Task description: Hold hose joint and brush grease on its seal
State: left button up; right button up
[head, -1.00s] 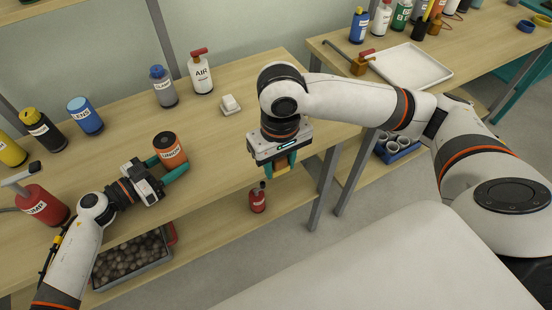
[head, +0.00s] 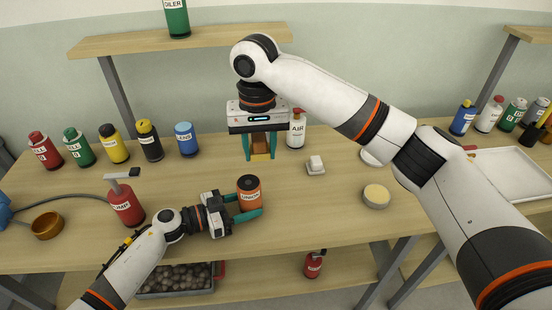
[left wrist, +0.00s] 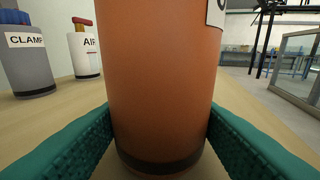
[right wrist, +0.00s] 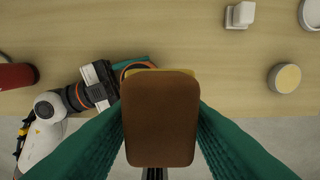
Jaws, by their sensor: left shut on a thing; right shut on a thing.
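The hose joint, an orange cylinder labelled UNION (head: 249,190), stands upright on the bench; it fills the left wrist view (left wrist: 160,80). My left gripper (head: 246,208) is shut around its sides. My right gripper (head: 260,146) is shut on a brown-handled brush (head: 261,149), which points down. In the right wrist view the brush handle (right wrist: 160,120) covers part of the orange joint (right wrist: 138,66). The brush looks raised above the joint and apart from it. Its bristles are mostly hidden. A round tin of pale yellow grease (head: 376,194) sits to the right.
A white block (head: 315,167) and the AIR bottle (head: 297,130) stand right of my right gripper. A red PUMP can (head: 126,204) stands left of my left gripper. Several bottles line the back left. Bench between joint and grease tin is clear.

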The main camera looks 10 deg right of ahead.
aim_at(238, 188)
notch_tip(238, 188, down, 7)
jog(key=shift+f, duration=0.2)
jog(key=shift+s+a+f, duration=0.1)
jog(key=shift+a+f, duration=0.15)
jog(key=shift+a, duration=0.4)
jog(key=shift+c, duration=0.3)
jog(key=a, duration=0.4)
jog(key=shift+s+a, duration=0.1)
jog(key=shift+s, duration=0.1)
jog(key=shift+d, duration=2.9)
jog(key=shift+w+a+r, duration=0.1)
jog(key=shift+w+r, duration=0.05)
jog(key=shift+r, duration=1.9)
jog(key=shift+w+r, duration=0.15)
jog(key=shift+r, duration=1.85)
pick_arm(q)
jog(key=o, duration=0.8)
jog(key=shift+o, duration=0.2)
